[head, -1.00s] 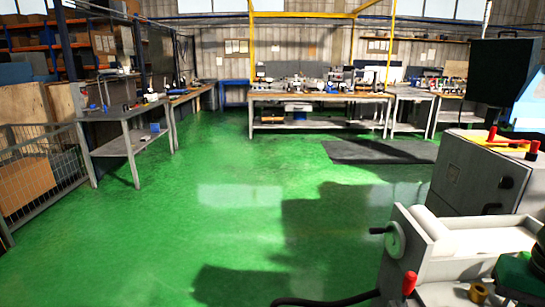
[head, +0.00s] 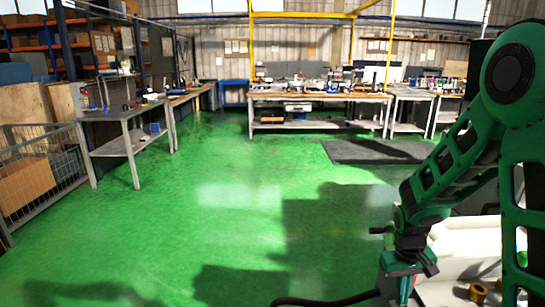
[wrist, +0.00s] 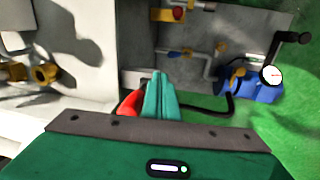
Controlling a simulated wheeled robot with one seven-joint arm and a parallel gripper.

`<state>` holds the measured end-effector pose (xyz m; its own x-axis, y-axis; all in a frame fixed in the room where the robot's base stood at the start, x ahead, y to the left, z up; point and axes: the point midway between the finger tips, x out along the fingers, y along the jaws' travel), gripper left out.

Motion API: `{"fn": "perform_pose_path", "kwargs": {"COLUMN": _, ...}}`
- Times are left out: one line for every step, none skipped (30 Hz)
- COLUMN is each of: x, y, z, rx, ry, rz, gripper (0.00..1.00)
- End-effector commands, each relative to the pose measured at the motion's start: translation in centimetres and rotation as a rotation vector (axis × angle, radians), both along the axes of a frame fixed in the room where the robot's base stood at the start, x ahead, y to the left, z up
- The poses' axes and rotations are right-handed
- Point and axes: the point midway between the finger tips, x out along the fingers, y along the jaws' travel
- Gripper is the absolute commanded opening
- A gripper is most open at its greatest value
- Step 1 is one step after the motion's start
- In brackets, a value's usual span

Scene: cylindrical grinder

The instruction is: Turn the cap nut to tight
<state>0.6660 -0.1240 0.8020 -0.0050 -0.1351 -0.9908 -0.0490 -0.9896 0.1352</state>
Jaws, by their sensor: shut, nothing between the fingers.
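A brass nut-like part (wrist: 44,74) shows at the left of the wrist view, beside the pale machine body. A small brass part also shows low in the head view (head: 478,292); I cannot tell for sure that either is the cap nut. My gripper (wrist: 158,76) has its teal fingers together with nothing between them. It is well to the right of the brass part in the wrist view and apart from it. A red handle (wrist: 130,102) lies just left of the fingers, partly hidden by them. In the head view my arm covers much of the machine.
The wrist view shows a round gauge (wrist: 271,76), a blue pump-like unit (wrist: 262,92), pipes (wrist: 205,60) and a red-and-yellow part (wrist: 172,11) close to the fingers. A wire cage (head: 45,180) and workbenches (head: 320,98) stand farther off. The green floor (head: 220,220) between is clear.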

Motion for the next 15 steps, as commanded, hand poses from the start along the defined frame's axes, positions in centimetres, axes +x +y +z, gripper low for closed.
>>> {"fn": "perform_pose_path", "kwargs": {"x": 0.9, "y": 1.0, "z": -1.9, "rx": -0.001, "ry": 0.010, "rz": 0.033, "gripper": 0.00}}
{"fn": "perform_pose_path", "kwargs": {"x": 1.4, "y": 1.5, "z": -3.0, "rx": -0.001, "ry": 0.011, "rz": 0.051, "gripper": 0.00}}
{"fn": "perform_pose_path", "kwargs": {"x": 2.1, "y": 2.2, "z": -4.4, "rx": -0.001, "ry": 0.011, "rz": 0.076, "gripper": 0.00}}
{"fn": "perform_pose_path", "kwargs": {"x": 2.5, "y": 2.8, "z": -5.5, "rx": 0.000, "ry": 0.012, "rz": 0.094, "gripper": 0.00}}
{"fn": "perform_pose_path", "kwargs": {"x": 2.9, "y": 3.4, "z": -6.6, "rx": 0.001, "ry": 0.013, "rz": 0.111, "gripper": 0.00}}
{"fn": "perform_pose_path", "kwargs": {"x": 3.4, "y": 4.2, "z": -8.1, "rx": 0.003, "ry": 0.014, "rz": 0.135, "gripper": 0.00}}
{"fn": "perform_pose_path", "kwargs": {"x": 3.8, "y": 4.9, "z": -9.2, "rx": 0.004, "ry": 0.014, "rz": 0.154, "gripper": 0.00}}
{"fn": "perform_pose_path", "kwargs": {"x": 4.1, "y": 5.5, "z": -10.4, "rx": 0.006, "ry": 0.015, "rz": 0.171, "gripper": 0.00}}
{"fn": "perform_pose_path", "kwargs": {"x": 4.4, "y": 6.4, "z": -11.9, "rx": 0.009, "ry": 0.016, "rz": 0.195, "gripper": 0.00}}
{"fn": "perform_pose_path", "kwargs": {"x": 4.6, "y": 7.0, "z": -13.1, "rx": 0.012, "ry": 0.016, "rz": 0.212, "gripper": 0.00}}
{"fn": "perform_pose_path", "kwargs": {"x": 4.8, "y": 7.6, "z": -14.3, "rx": 0.014, "ry": 0.017, "rz": 0.228, "gripper": 0.00}}
{"fn": "perform_pose_path", "kwargs": {"x": 4.9, "y": 8.5, "z": -16.0, "rx": 0.018, "ry": 0.019, "rz": 0.251, "gripper": 0.00}}
{"fn": "perform_pose_path", "kwargs": {"x": 5.0, "y": 9.2, "z": -17.2, "rx": 0.021, "ry": 0.019, "rz": 0.268, "gripper": 0.00}}
{"fn": "perform_pose_path", "kwargs": {"x": 5.0, "y": 9.8, "z": -18.4, "rx": 0.025, "ry": 0.019, "rz": 0.284, "gripper": 0.00}}
{"fn": "perform_pose_path", "kwargs": {"x": 5.0, "y": 10.7, "z": -20.1, "rx": 0.030, "ry": 0.021, "rz": 0.307, "gripper": 0.00}}
